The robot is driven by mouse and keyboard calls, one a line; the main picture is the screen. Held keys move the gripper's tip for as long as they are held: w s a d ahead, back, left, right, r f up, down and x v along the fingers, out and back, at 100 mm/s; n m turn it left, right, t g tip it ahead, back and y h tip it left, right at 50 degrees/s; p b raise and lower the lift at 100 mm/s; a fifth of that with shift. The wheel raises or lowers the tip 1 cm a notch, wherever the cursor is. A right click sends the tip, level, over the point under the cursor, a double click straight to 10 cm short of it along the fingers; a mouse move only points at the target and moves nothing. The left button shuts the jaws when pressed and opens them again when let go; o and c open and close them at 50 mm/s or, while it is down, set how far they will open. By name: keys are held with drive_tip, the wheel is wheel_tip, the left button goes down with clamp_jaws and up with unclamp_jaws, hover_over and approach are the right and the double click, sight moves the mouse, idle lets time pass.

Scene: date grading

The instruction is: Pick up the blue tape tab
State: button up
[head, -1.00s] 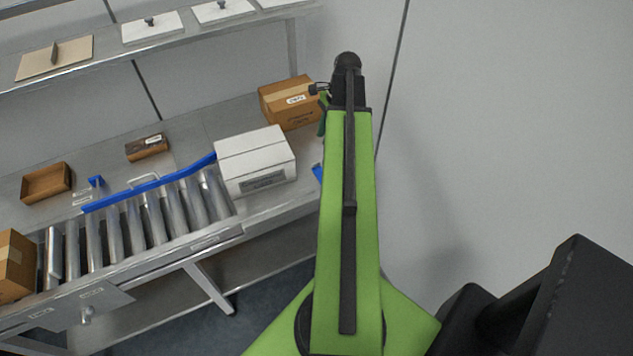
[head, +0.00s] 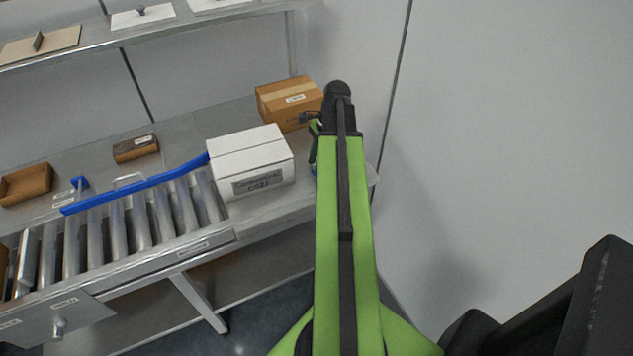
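A small blue piece (head: 314,169), possibly the blue tape tab, shows at the left edge of my green arm, on the right end of the steel bench. Most of it is hidden behind the arm, so its shape cannot be made out. Another small blue piece (head: 79,183) stands at the left by the conveyor. My arm reaches over the right end of the bench. My gripper (head: 313,153) is mostly hidden behind the arm, close to the first blue piece. Its fingers cannot be made out, nor whether it touches anything.
A white carton (head: 250,160) stands left of my arm, with a brown carton (head: 290,101) behind it. A blue guide rail (head: 135,186) runs along the roller conveyor (head: 115,225). A brown block (head: 135,147) and an open brown tray (head: 26,185) lie further left. A wall is on the right.

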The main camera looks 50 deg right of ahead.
drive_tip(key=shift+r, duration=0.1)
clamp_jaws()
drive_tip(key=shift+r, duration=0.15)
